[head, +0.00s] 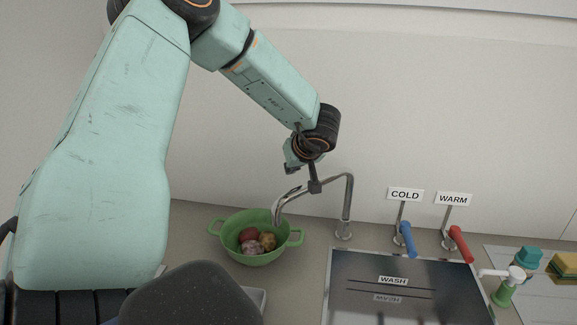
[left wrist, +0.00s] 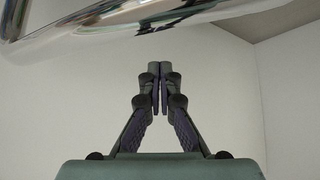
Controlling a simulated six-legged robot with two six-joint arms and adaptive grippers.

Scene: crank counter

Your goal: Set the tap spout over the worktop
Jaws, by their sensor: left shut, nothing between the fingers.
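The chrome tap (head: 348,200) rises from the worktop (head: 190,222) behind the sink's left part. Its spout (head: 292,194) points left, with its end hanging above the right side of a green colander on the worktop, left of the sink. My left gripper (head: 315,187) is shut and empty at the middle of the spout's horizontal part; I cannot tell whether it touches. In the left wrist view the closed fingers (left wrist: 160,70) point up, with the chrome spout (left wrist: 190,14) across the top beyond the tips. My right gripper is not in view.
The green colander (head: 232,248) holds several round items. The dark sink panel (head: 350,268) has WASH written on it. The blue COLD lever (head: 407,240) and red WARM lever (head: 461,244) stand behind it. A green bottle (head: 504,293) and sponges (head: 565,262) are at right.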

